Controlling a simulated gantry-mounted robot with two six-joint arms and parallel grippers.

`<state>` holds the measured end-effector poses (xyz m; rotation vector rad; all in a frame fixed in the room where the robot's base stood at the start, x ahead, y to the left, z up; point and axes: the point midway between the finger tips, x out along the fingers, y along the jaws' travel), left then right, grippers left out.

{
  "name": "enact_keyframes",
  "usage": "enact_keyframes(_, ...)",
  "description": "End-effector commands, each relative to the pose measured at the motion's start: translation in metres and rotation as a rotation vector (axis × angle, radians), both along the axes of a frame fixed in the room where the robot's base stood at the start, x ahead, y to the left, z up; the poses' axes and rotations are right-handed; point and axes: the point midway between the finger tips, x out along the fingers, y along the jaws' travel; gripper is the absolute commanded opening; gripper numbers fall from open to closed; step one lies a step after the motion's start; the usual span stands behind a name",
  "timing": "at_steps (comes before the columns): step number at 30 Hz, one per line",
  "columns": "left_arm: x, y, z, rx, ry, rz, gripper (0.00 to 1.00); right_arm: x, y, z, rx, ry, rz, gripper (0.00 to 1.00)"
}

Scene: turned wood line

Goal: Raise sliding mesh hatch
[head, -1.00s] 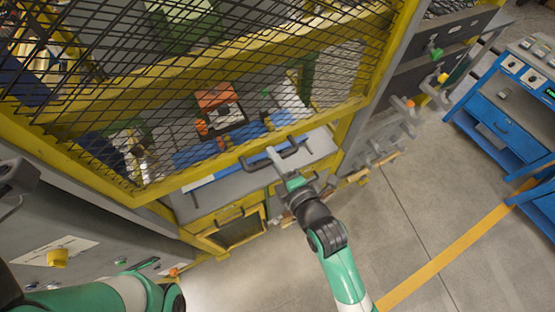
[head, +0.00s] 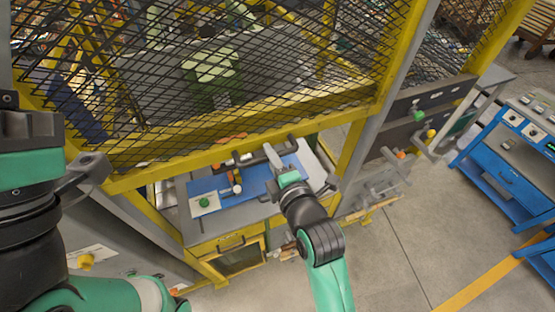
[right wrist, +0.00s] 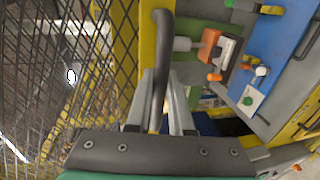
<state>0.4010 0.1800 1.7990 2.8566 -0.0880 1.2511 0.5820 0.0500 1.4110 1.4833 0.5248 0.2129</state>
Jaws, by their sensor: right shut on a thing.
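The mesh hatch (head: 235,95) is a dark diamond mesh in a yellow frame, in the head view. Its yellow bottom rail (head: 150,177) stands above an open gap over the work surface. A dark bar handle (head: 287,146) sits along the rail. My right gripper (head: 271,158) is shut on this handle. In the right wrist view the handle (right wrist: 163,45) runs between the fingers of the right gripper (right wrist: 162,85), with mesh at left. My left gripper (head: 85,172) is partly seen at the left edge, apart from the hatch; its jaws cannot be made out.
Beneath the hatch lies a blue plate (head: 215,190) with small fittings on a grey surface. A yellow-framed drawer front (head: 240,258) is below. A blue cabinet (head: 495,160) stands at right.

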Motion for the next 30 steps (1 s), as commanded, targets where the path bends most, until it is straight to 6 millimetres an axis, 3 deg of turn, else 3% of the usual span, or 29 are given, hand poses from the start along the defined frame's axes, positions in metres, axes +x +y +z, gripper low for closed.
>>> enact_keyframes(6, 0.0, 0.0, 0.0, 0.0, 0.0, 0.0, 0.0, 0.0, 0.0, -0.001, 0.0, 0.001, 0.0, 0.0)
enact_keyframes(7, 0.0, 0.0, 0.0, 0.0, 0.0, 0.0, 0.0, 0.0, 0.0, -0.001, 0.0, 0.001, 0.0, 0.25)
enact_keyframes(11, 0.0, 0.0, 0.0, 0.0, 0.0, 0.0, 0.0, 0.0, 0.0, -0.001, -0.001, 0.002, 0.0, 0.48)
enact_keyframes(22, 0.0, 0.0, 0.0, 0.0, 0.0, 0.0, 0.0, -0.003, -0.002, -0.001, -0.001, 0.001, -0.001, 0.49)
enact_keyframes(28, 0.0, 0.0, -0.002, 0.0, 0.0, 0.0, 0.0, -0.027, -0.014, 0.005, -0.001, -0.001, -0.001, 0.49)
enact_keyframes(30, 0.0, 0.0, 0.022, 0.0, 0.001, 0.0, 0.0, -0.044, -0.023, 0.018, -0.002, 0.003, -0.001, 0.49)
